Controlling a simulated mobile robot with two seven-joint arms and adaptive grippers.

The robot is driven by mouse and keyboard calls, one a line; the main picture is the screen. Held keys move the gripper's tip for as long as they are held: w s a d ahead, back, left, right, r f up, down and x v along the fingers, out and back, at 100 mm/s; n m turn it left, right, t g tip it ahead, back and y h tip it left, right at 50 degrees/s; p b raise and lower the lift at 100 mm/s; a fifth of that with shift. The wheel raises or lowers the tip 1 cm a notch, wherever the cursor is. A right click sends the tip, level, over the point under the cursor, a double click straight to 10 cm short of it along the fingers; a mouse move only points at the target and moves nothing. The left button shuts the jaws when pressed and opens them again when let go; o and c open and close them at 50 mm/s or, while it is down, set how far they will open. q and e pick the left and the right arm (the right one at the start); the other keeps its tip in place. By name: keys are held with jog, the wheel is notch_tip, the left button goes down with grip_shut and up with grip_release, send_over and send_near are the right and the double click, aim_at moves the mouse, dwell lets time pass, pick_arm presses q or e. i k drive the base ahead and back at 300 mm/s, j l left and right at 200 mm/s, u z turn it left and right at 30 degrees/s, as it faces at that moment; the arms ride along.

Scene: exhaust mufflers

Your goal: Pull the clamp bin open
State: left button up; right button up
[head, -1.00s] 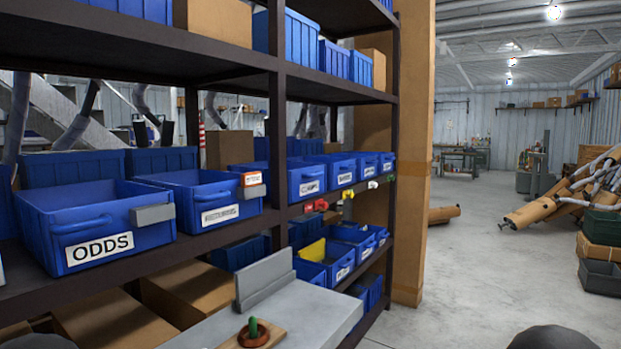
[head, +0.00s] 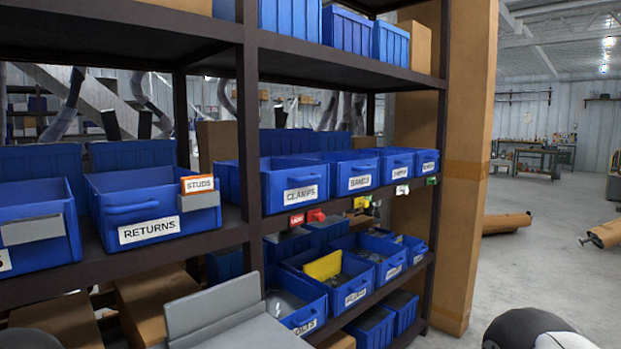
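The clamp bin (head: 297,186) is a blue bin with a white "CLAMPS" label and a front handle. It sits on the middle shelf, just right of a dark upright post. It stands in line with the bins beside it. The bands bin (head: 354,172) is directly to its right. Neither gripper's fingers show in the head view. A dark rounded shape at the bottom right and another at the bottom left look like parts of my arms.
The returns bin (head: 149,207), with an orange "STUDS" tag (head: 197,184), is left of the post. Small red and green tags hang on the shelf edge. A grey table (head: 250,333) stands low in front. Lower bins (head: 303,303) sit below. Open floor (head: 510,265) lies right.

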aim_at(286, 184)
jog(key=i+l+u, duration=0.1)
jog(key=l, duration=0.25)
jog(key=i+l+u, duration=0.1)
jog(key=l, duration=0.25)
jog(key=i+l+u, duration=0.15)
jog(key=l, duration=0.2)
jog(key=i+l+u, duration=0.1)
jog(key=l, duration=0.3)
